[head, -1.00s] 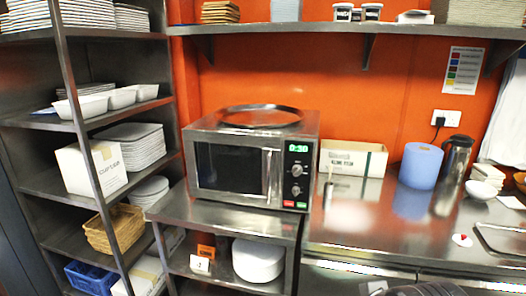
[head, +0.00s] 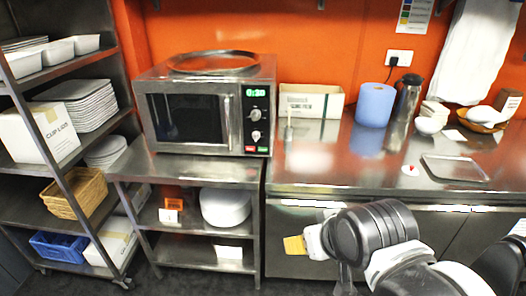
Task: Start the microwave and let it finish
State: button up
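The steel microwave (head: 205,112) stands on a metal stand left of the counter. Its door, with a dark window and a vertical handle, looks shut. On its right panel are a green lit display (head: 256,93), two knobs, and small green and red buttons (head: 257,149) at the bottom. The display's digits are too small to read surely. A round metal tray lies on top. My gripper is not clearly seen; my arm comes in from the lower right, in front of the counter, with a yellowish piece at its left end. The arm is apart from the microwave.
The steel counter (head: 350,176) holds a white carton (head: 311,101), a blue roll (head: 375,105), a flask (head: 407,98), bowls and a flat tray (head: 455,168). Steel shelves (head: 30,95) with dishes stand at left. Bare floor shows below the stand.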

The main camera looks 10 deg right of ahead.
grip_shut()
dwell(1.1)
